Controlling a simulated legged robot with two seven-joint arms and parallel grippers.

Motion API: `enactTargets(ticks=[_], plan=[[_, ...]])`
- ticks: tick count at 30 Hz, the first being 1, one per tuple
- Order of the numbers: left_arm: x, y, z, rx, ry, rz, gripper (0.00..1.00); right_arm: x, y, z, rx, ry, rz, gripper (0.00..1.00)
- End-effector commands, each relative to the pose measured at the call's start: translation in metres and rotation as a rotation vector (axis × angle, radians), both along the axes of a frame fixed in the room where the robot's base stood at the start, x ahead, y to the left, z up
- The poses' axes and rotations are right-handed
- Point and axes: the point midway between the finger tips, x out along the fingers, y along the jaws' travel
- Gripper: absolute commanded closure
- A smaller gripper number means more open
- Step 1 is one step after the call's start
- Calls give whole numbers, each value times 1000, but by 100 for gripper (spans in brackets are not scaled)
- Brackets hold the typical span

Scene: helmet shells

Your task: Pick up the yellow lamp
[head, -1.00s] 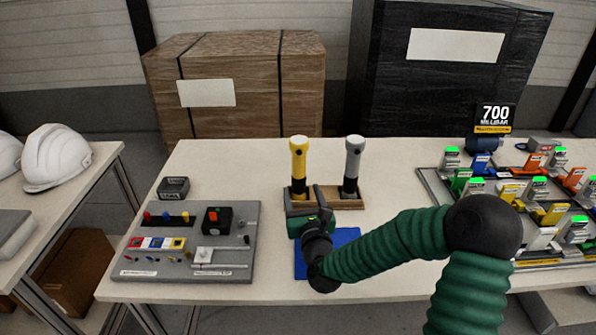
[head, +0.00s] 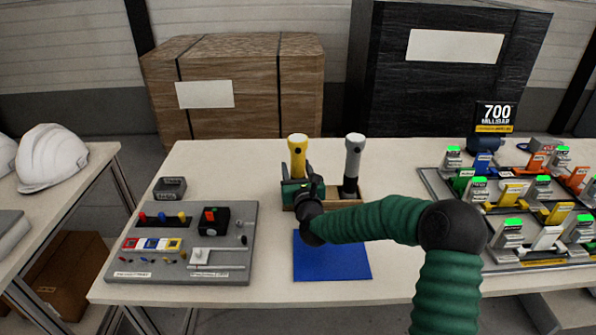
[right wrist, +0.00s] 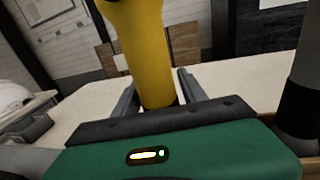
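The yellow lamp (head: 297,155) stands upright in a wooden holder (head: 333,201), with a grey lamp (head: 353,163) beside it on the right. My right gripper (head: 298,184) is at the lower part of the yellow lamp and hides its base in the head view. In the right wrist view the yellow lamp (right wrist: 143,50) rises between my two gripper fingers (right wrist: 158,92). The fingers are spread on either side of it, and I see no clear grip. The lamp's top is cut off there. My left gripper is not in view.
A blue mat (head: 331,262) lies in front of the holder. A grey panel (head: 225,267) with switches and a small dark tray (head: 170,189) are on the left. A rack with coloured blocks (head: 558,262) fills the right. White helmets (head: 52,158) sit on another table.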

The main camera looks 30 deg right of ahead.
Motion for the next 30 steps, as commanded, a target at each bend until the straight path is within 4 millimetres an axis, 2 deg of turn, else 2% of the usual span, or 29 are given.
enactTargets(ticks=[1,9,11,23,30], plan=[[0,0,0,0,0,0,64,0,0,0,0,0,0,59],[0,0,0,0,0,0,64,0,0,0,0,0,0,94],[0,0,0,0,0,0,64,0,0,0,0,0,0,100],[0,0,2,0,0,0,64,0,0,4,-1,-2,0,100],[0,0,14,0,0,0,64,0,0,33,-1,-3,-1,100]])
